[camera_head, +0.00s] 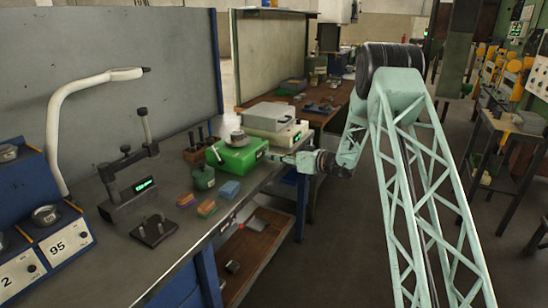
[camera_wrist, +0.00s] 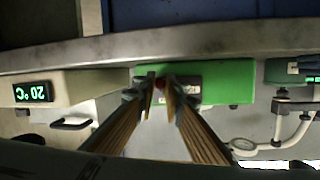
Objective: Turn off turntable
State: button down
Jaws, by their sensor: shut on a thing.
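The turntable appears to be the green box (camera_head: 232,162) on the left bench, with a round grey piece on top and a small lit display on its front. In the wrist view, which looks upside down, the green box (camera_wrist: 225,80) spans the upper middle. A small red knob (camera_wrist: 160,84) shows on its front, between my fingertips. My gripper (camera_wrist: 161,98) is shut on the red knob, its two fingers close together. In the head view my gripper (camera_head: 284,157) reaches the box's front from the right; the knob is hidden there.
A beige instrument with a green display (camera_head: 291,133) stands beside the green box. Coloured blocks (camera_head: 207,208), a green weight-like object (camera_head: 203,177) and a dark stand with a display (camera_head: 130,195) are nearer on the bench (camera_head: 190,232). The bench edge lies just below my wrist.

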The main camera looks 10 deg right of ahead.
jog(key=c, duration=2.7)
grip_release()
jog(key=shift+d, duration=0.1)
jog(key=shift+v, duration=5.95)
